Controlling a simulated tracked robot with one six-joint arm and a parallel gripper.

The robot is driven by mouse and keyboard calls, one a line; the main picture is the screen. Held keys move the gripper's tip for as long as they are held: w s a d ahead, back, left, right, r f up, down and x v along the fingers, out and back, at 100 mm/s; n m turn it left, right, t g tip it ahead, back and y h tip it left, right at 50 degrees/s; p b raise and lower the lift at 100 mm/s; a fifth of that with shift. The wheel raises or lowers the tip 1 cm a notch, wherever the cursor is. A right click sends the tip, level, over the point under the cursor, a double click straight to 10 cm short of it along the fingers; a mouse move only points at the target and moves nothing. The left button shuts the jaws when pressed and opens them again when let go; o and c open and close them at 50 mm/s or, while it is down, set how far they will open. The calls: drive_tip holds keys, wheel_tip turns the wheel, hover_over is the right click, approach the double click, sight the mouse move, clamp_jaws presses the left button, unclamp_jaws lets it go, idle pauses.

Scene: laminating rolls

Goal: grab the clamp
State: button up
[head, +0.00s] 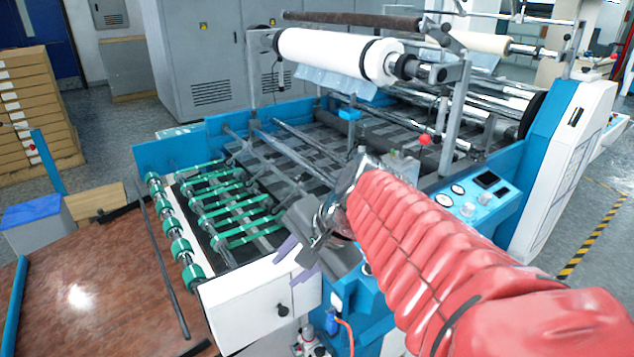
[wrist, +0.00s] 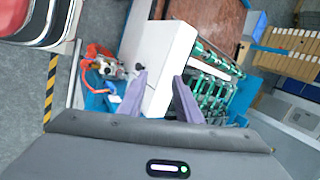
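I cannot make out for certain which part is the clamp. A small metal fitting (wrist: 108,66) with an orange-red hose shows in the wrist view, left of my fingers, beside the white panel; it also shows low in the head view (head: 310,345). I cannot tell whether it is the clamp. My gripper (head: 297,263) is in front of the machine's white end panel (head: 250,307). In the wrist view its two purple fingers (wrist: 161,78) stand apart with nothing held between them. My red-sleeved arm hides part of the machine.
The blue laminating machine (head: 262,113) carries a large white roll (head: 325,52) and green-banded rollers (head: 172,228). A brown table (head: 90,275) stands at the left, with stacked cartons (head: 35,105) behind it. A control panel (head: 478,193) is right of my arm.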

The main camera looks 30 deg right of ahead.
drive_tip(key=w+d+r+m+t, duration=0.1)
drive_tip(key=d+r+m+t, duration=0.1)
drive_tip(key=d+m, duration=0.5)
drive_tip(key=w+d+r+m+t+h, duration=0.1)
drive_tip(key=d+r+m+t, duration=0.1)
drive_tip(key=d+m, duration=0.5)
drive_tip(key=w+d+r+m+t+h, duration=0.1)
drive_tip(key=d+m, duration=0.6)
drive_tip(key=d, duration=0.9)
drive_tip(key=shift+w+r+t, duration=0.4)
drive_tip(key=shift+r+t, duration=0.4)
drive_tip(key=shift+r, duration=0.05)
drive_tip(key=shift+d, duration=0.1)
drive_tip(key=x, duration=0.8)
drive_tip(key=shift+w, duration=0.3)
drive_tip(key=shift+f, duration=0.2)
